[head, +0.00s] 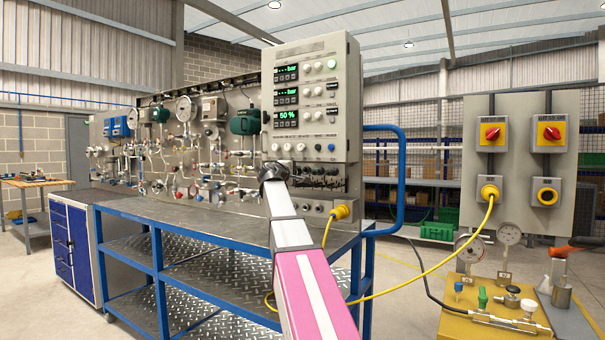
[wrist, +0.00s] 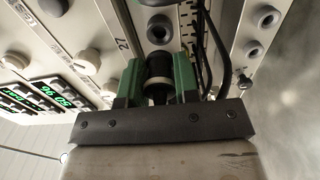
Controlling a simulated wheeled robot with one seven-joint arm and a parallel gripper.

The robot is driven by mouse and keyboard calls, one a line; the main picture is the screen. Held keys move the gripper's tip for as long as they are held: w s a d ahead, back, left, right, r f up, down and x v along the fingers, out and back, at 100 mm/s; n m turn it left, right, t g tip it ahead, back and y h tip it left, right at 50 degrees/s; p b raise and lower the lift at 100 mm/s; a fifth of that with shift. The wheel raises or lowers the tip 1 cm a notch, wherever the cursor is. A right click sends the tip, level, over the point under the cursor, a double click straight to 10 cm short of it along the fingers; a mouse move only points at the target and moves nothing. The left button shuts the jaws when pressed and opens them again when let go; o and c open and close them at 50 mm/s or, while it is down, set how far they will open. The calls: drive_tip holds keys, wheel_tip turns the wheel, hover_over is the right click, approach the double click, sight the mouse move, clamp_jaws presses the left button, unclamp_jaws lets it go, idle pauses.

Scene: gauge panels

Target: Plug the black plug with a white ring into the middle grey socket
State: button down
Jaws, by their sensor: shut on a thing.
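The black plug with a pale ring (wrist: 158,68) is between the green fingers of my gripper (wrist: 157,82) in the wrist view. My gripper is shut on it. The plug points at the panel; a dark round socket (wrist: 160,28) shows just beyond its tip, and I cannot tell the gap between them. In the head view my gripper (head: 273,172) is in front of the panel's lower left; the plug cannot be made out there.
Black cables (wrist: 206,45) hang close to the right finger. The grey control panel (head: 345,100) stands over the blue-framed bench (head: 230,228). A yellow connector (head: 340,212) with a yellow cable (head: 400,282) sits at the panel's lower right. Knobs (wrist: 88,62) lie left of the gripper.

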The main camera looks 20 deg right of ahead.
drive_tip(key=shift+s+a, duration=0.3)
drive_tip(key=shift+a, duration=0.15)
drive_tip(key=v, duration=0.3)
drive_tip(key=shift+s, duration=0.1)
idle(0.5)
drive_tip(key=shift+f, duration=0.1)
drive_tip(key=shift+w+a+f, duration=0.15)
drive_tip(key=shift+f, duration=0.8)
drive_tip(key=shift+w+a+f, duration=0.15)
drive_tip(key=shift+f, duration=0.75)
drive_tip(key=shift+w+a+f, duration=0.1)
drive_tip(key=shift+w+f, duration=0.05)
drive_tip(key=shift+f, duration=0.8)
drive_tip(key=shift+f, duration=0.1)
drive_tip(key=shift+w+a+f, duration=0.1)
drive_tip(key=shift+w+f, duration=0.05)
drive_tip(key=shift+f, duration=0.75)
drive_tip(key=shift+w+a+f, duration=0.1)
drive_tip(key=shift+w+f, duration=0.05)
drive_tip(key=shift+f, duration=0.8)
drive_tip(key=shift+w+a+f, duration=0.1)
drive_tip(key=shift+f, duration=0.8)
drive_tip(key=shift+f, duration=0.1)
